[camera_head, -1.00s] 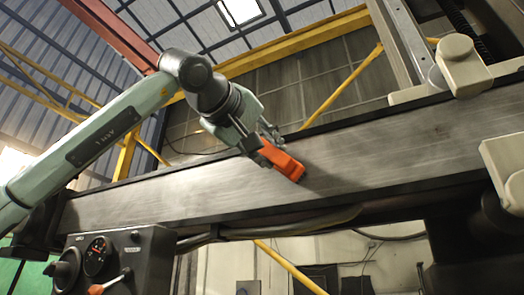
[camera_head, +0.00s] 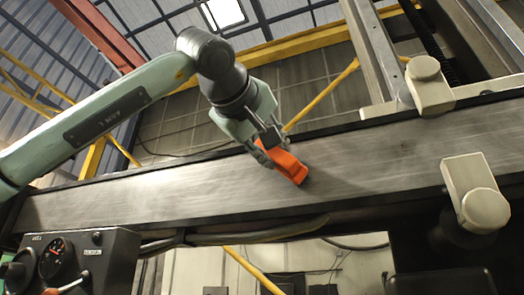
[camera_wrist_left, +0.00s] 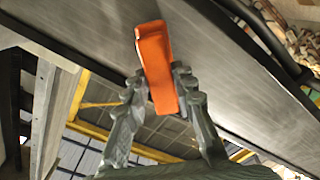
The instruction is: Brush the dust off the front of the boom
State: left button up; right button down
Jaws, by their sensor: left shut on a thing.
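The boom (camera_head: 150,198) is a long grey metal beam that crosses the head view, rising slightly to the right. Its front face looks streaked and dull. My left gripper (camera_head: 270,150) is in front of the boom and shut on an orange brush (camera_head: 289,165). The brush's lower end is at the boom face; whether it touches cannot be told. In the left wrist view the fingers (camera_wrist_left: 160,95) close on both sides of the orange brush (camera_wrist_left: 154,55), with the boom (camera_wrist_left: 225,85) behind it. The brush's bristles are hidden. My right gripper is not in view.
Cream blocks (camera_head: 476,193) with round knobs sit at the boom's right part. A dark control box (camera_head: 88,262) with a gauge stands at lower left. A cable (camera_head: 255,235) hangs under the boom. The boom face between is clear.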

pick_arm(q)
jog(key=s+d+b, duration=0.1)
jog(key=s, duration=0.6)
jog(key=shift+d, duration=0.2)
dwell(0.9)
jog(key=v, duration=0.2)
jog(key=shift+s+a, duration=0.15)
jog(key=shift+s, duration=0.2)
dwell(0.6)
